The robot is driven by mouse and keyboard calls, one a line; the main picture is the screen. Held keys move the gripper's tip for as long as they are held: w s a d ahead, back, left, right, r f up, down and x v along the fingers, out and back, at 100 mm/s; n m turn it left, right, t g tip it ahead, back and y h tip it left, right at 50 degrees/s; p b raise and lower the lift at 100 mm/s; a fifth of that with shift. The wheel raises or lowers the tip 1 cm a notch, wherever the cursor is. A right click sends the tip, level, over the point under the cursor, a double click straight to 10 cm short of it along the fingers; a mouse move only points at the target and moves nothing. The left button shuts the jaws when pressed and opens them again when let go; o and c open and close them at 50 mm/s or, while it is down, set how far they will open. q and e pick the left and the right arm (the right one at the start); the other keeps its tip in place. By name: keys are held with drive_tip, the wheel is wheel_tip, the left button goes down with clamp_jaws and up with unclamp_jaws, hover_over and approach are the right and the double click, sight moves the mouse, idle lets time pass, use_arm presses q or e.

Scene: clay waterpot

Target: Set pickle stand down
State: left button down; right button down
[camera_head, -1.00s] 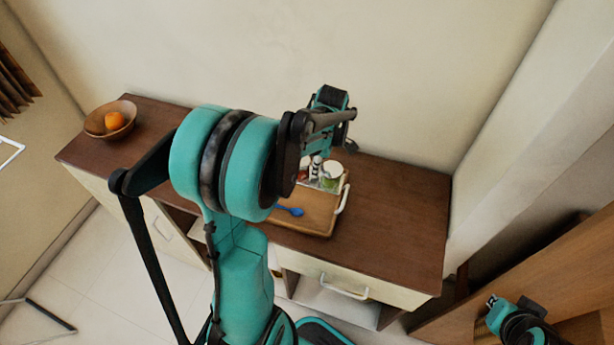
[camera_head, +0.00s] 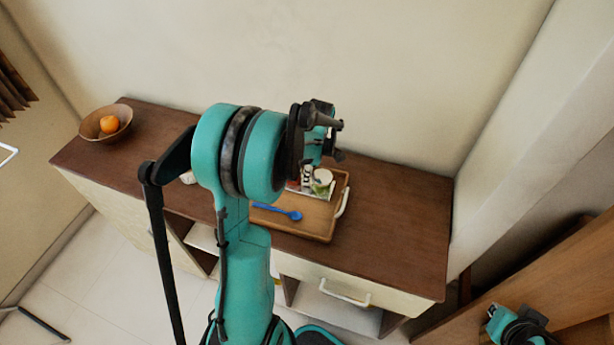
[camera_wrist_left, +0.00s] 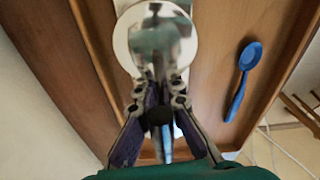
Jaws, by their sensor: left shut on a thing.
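The pickle stand (camera_head: 321,188), a small white rack with white, red and green items, is at the back of the brown wooden tray (camera_head: 300,228). My left gripper (camera_wrist_left: 160,82) is shut, with its fingers together at a narrow part under a shiny round pale top (camera_wrist_left: 150,20) in the left wrist view. In the head view my left gripper (camera_head: 310,168) is directly above and at the stand, partly hidden by my arm. I cannot tell whether the stand touches the tray. My right gripper (camera_head: 492,312) is at the lower right; its fingers are unclear.
A blue spoon (camera_head: 293,215) lies on the front of the tray; it also shows in the left wrist view (camera_wrist_left: 245,65). A bowl (camera_head: 92,128) with an orange (camera_head: 109,124) stands at the cabinet's far left. The cabinet top (camera_head: 400,215) is clear right of the tray.

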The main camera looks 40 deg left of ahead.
use_arm(q)
drive_tip(key=c, duration=1.7)
unclamp_jaws()
drive_tip(key=shift+f, duration=0.1)
